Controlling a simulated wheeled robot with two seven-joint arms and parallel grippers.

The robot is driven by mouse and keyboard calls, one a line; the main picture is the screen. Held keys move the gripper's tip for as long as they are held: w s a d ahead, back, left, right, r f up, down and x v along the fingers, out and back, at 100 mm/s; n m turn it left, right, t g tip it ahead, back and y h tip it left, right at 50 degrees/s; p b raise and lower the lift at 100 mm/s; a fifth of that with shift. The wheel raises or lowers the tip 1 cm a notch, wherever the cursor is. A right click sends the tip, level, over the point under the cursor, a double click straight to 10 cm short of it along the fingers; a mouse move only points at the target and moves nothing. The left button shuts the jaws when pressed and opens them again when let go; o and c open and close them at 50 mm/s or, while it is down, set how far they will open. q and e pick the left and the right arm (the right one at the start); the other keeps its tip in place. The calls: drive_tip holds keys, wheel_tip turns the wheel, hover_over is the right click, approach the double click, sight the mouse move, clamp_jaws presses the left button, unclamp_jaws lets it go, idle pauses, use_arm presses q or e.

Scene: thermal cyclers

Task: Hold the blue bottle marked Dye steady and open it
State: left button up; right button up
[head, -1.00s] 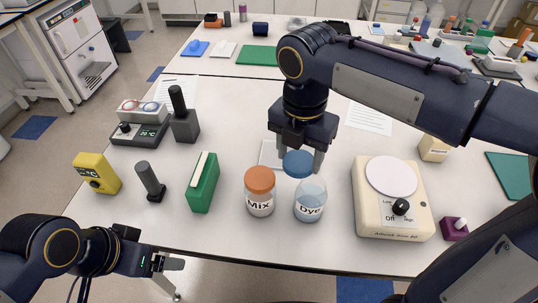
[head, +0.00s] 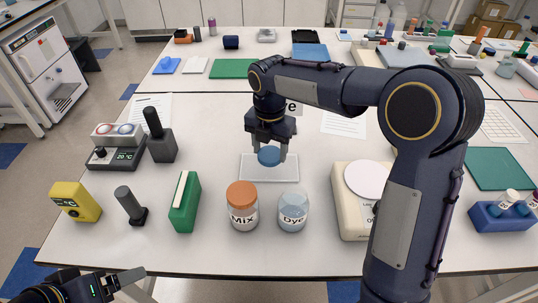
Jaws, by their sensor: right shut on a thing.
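The Dye bottle (head: 293,212) stands upright on the bench with its top uncovered and pale blue contents. Its blue lid (head: 269,156) is apart from it, held between the fingers of my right gripper (head: 269,153), which is shut on it. The lid is over a flat white tray (head: 284,168) behind the bottles; I cannot tell whether it touches the tray. My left gripper (head: 128,277) is low at the front left, off the bench edge and away from the bottle. Its fingers show only partly, so its opening is unclear.
The orange-capped Mix bottle (head: 242,210) stands close left of the Dye bottle. A cream stirrer (head: 350,212) stands to the right, partly behind my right arm. A green rack (head: 184,205) and a yellow meter (head: 75,201) stand left. A blue tube rack (head: 503,217) is far right.

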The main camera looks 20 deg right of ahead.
sight(269, 150)
drive_tip(key=shift+w+f, duration=0.45)
drive_tip(key=shift+f, duration=0.1)
drive_tip(key=shift+w+d+f, duration=0.1)
drive_tip(key=shift+w+f, duration=0.05)
drive_tip(key=shift+f, duration=0.8)
drive_tip(key=shift+w+f, duration=0.15)
drive_tip(key=shift+f, duration=0.8)
drive_tip(key=shift+f, duration=0.15)
drive_tip(key=o, duration=1.1)
